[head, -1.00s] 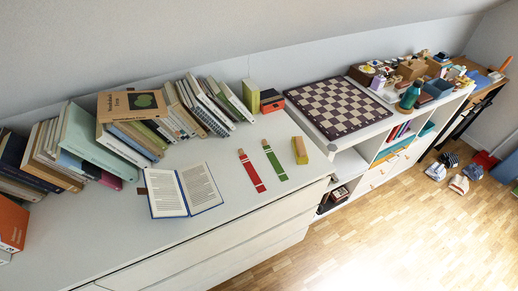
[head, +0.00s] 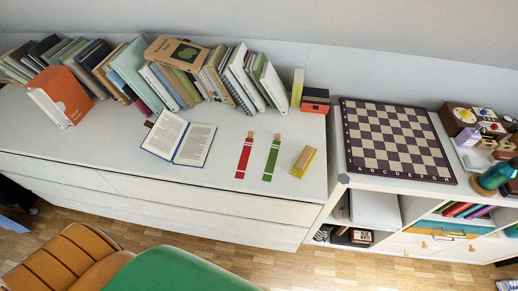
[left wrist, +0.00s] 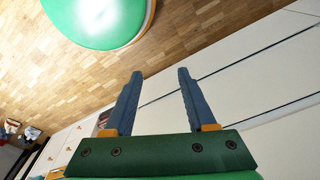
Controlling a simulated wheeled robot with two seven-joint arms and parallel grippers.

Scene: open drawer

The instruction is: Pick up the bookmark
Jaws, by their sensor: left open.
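Two bookmarks lie flat on the white dresser top in the head view: a red bookmark (head: 243,158) and, to its right, a green bookmark (head: 271,160). Each has a small brown tab at its far end. The right gripper is not in view.
A row of books (head: 190,75) stands behind. A chessboard (head: 393,140) lies on the shelf unit at right. The dresser top (head: 90,140) is bare at front left.

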